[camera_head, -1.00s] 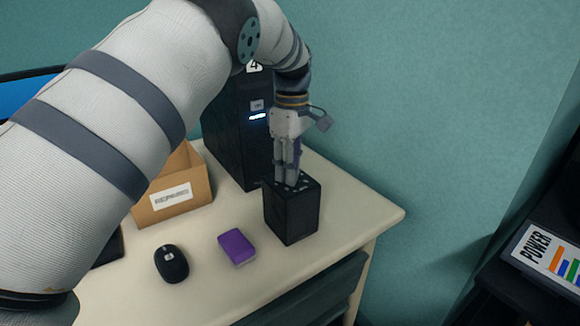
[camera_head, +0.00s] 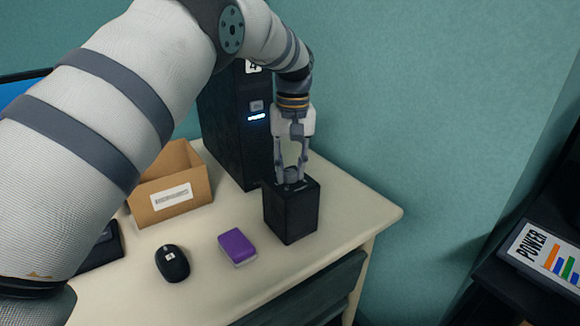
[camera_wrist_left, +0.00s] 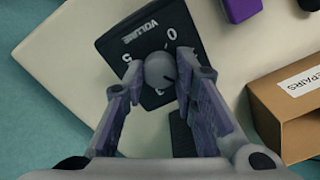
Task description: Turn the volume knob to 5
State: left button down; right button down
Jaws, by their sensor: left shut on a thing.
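The black volume box (camera_head: 291,218) stands upright near the table's right edge. Its top carries the word VOLUME and the figures 0 and 5 in the left wrist view (camera_wrist_left: 112,38); another mark is partly hidden. The round grey knob (camera_head: 291,174) is on that top, and it shows in the left wrist view (camera_wrist_left: 158,68) with a short dark line on its lower right side, away from the 5. My left gripper (camera_head: 292,179) points down and is shut on the knob, one finger on each side. My right gripper is not in view.
A tall black computer tower (camera_head: 228,130) stands close behind the box. A purple-and-white block (camera_head: 237,246), a black mouse (camera_head: 172,263) and an open cardboard box (camera_head: 172,200) are to the left. The table (camera_head: 345,225) is bare right of the box.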

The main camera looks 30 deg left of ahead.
pick_arm(q)
jog(key=m, duration=0.4)
jog(key=shift+m, duration=0.3)
jog(key=m, duration=0.4)
jog(key=shift+r+m, duration=0.1)
jog(key=shift+m, duration=0.2)
jog(key=m, duration=0.3)
jog(key=shift+m, duration=0.3)
jog(key=m, duration=0.4)
jog(key=shift+m+t, duration=0.3)
jog(key=m, duration=0.3)
jog(key=shift+s+m, duration=0.1)
jog(key=shift+m, duration=0.2)
jog(key=m, duration=0.4)
jog(key=shift+m, duration=0.3)
jog(key=m, duration=0.4)
jog(key=shift+h, duration=0.3)
jog(key=shift+m, duration=2)
